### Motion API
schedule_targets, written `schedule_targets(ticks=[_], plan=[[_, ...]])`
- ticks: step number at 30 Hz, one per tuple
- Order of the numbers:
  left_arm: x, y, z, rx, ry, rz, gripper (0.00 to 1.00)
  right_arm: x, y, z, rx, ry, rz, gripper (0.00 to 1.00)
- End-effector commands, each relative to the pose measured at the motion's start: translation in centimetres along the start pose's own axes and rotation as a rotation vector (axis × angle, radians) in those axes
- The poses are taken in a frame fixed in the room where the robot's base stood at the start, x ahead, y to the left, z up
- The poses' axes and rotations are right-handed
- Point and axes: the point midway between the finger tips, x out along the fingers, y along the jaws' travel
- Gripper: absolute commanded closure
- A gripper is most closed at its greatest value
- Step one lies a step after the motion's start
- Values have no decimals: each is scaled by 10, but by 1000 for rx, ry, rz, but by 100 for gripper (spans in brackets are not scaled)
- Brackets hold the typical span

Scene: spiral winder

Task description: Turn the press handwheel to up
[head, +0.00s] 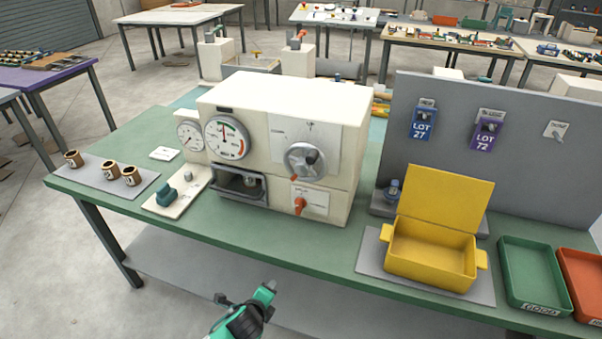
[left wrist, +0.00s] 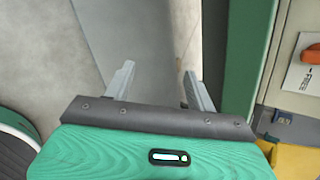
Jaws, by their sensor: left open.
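The press handwheel (head: 305,161) is a grey round wheel on the front of the cream press housing (head: 270,95), at the right. A pale label plate (head: 325,140) lies behind it; its small lettering is hard to read, and I cannot tell the wheel's exact setting. My left gripper (head: 245,302) is low in front of the table, below and left of the wheel, well apart from it. In the left wrist view its two fingers (left wrist: 160,88) are spread with nothing between them. The handwheel does not show there. My right gripper is not seen.
An orange lever (head: 300,205) sits below the wheel; two dial gauges (head: 226,138) are left of it. A yellow open box (head: 432,250) stands right of the press, green tray (head: 535,275) beyond. Several brown cups (head: 108,170) stand left. The green table's front edge (head: 215,232) lies between gripper and press.

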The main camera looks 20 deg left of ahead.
Motion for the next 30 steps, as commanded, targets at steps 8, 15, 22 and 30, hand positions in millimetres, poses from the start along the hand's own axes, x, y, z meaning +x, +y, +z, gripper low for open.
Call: schedule_targets(ticks=[8,15,22,30], plan=[[-110,-172,44,671,-220,-307,44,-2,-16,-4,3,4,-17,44],[-179,-246,60,1163,-475,-439,44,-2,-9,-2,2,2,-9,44],[-202,-268,63,1335,-587,-464,44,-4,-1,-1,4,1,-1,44],[-175,-295,70,1341,-593,-462,44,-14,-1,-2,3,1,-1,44]])
